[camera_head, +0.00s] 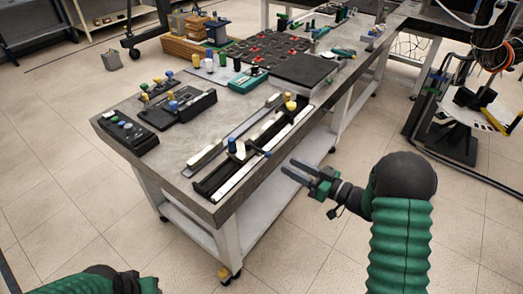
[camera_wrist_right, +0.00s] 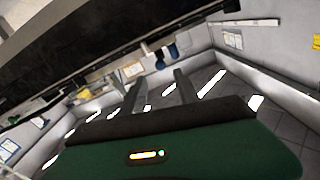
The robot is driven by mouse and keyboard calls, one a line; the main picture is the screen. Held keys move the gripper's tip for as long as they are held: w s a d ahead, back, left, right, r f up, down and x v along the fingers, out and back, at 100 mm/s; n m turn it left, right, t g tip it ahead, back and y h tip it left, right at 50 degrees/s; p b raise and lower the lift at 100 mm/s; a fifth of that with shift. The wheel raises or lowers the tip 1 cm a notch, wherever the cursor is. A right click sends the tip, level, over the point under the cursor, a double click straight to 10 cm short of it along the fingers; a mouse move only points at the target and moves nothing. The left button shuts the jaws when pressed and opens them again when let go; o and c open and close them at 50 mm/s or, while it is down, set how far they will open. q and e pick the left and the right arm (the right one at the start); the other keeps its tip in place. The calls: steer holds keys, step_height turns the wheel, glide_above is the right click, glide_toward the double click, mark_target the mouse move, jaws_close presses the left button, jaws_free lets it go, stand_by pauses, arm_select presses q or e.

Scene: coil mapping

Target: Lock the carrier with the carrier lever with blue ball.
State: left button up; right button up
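A long dark rail fixture (camera_head: 215,185) lies along the near right edge of the bench, with a carrier (camera_head: 240,151) near its front end. A blue cylinder knob (camera_head: 232,145) stands at the carrier. A small blue ball (camera_head: 267,154) sits on the carrier's right side, toward the bench edge. My right gripper (camera_head: 287,166) is open and empty, beside the bench edge, a short way right of the blue ball. In the right wrist view its two fingers (camera_wrist_right: 158,88) stand apart, with blue parts (camera_wrist_right: 172,51) beyond them. My left arm shows at the bottom left; its fingers are out of frame.
The bench edge (camera_head: 225,208) runs between the rail and the floor. Black boxes (camera_head: 190,105) with knobs stand left.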

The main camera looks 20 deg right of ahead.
mark_target(251, 146)
steer(key=b+x, duration=0.1)
steer(key=x, duration=1.4)
steer(key=shift+a, duration=0.15)
jaws_close()
steer(key=shift+f, duration=0.1)
stand_by(0.4)
